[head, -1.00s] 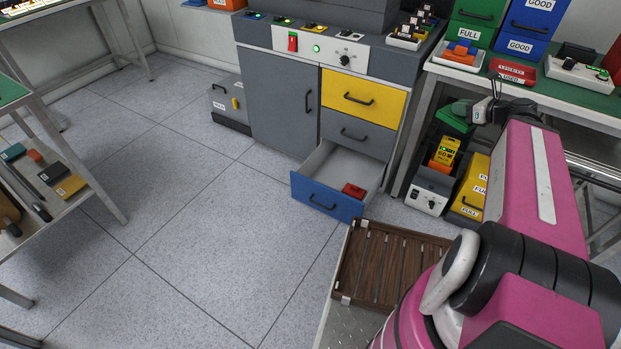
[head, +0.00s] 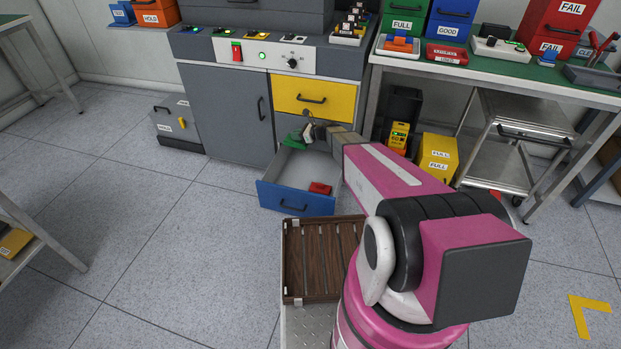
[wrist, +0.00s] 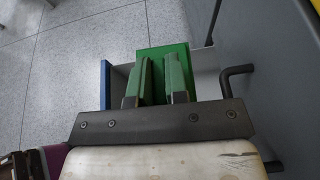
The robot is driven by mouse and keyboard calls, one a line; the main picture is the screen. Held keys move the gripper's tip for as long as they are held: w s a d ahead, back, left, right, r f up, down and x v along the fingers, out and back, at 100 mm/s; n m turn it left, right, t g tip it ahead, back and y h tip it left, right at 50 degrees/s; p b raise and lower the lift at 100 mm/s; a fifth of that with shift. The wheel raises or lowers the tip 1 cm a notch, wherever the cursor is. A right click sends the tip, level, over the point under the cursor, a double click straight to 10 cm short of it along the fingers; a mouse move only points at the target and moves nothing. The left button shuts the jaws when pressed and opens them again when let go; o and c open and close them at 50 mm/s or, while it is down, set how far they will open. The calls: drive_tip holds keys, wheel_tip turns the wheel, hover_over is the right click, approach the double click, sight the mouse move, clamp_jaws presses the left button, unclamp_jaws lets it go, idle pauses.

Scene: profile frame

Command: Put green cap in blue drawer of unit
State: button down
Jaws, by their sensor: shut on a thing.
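The green cap (head: 293,141) is held by my gripper (head: 305,135) at the back of the open blue drawer (head: 295,200), in front of the grey drawer above it. In the wrist view the green cap (wrist: 160,53) sits between the two fingers, and my gripper (wrist: 160,85) is shut on it. The blue drawer (wrist: 105,80) shows below it, its pale inside partly hidden by the cap and fingers. The cap appears above the drawer floor; the exact height is unclear. The unit (head: 225,115) is a grey cabinet.
A red block (head: 319,188) lies in the blue drawer. The yellow drawer (head: 312,97) above is shut. A black handle (wrist: 238,72) sticks out close to the right of my gripper. A wooden slatted tray (head: 320,265) is in front of the drawer. Open floor lies to the left.

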drive_tip(key=shift+n+g, duration=0.3)
drive_tip(key=shift+g, duration=0.1)
drive_tip(key=shift+w+a+f, duration=0.35)
drive_tip(key=shift+a+f, duration=0.75)
drive_tip(key=shift+f, duration=4.05)
drive_tip(key=shift+w+a+f, duration=0.3)
drive_tip(key=shift+a+f, duration=0.85)
drive_tip(key=shift+f, duration=4)
drive_tip(key=shift+w+a+f, duration=0.35)
drive_tip(key=shift+a+f, duration=0.75)
drive_tip(key=shift+f, duration=4.05)
drive_tip(key=shift+f, duration=0.1)
drive_tip(key=c, duration=1.1)
unclamp_jaws()
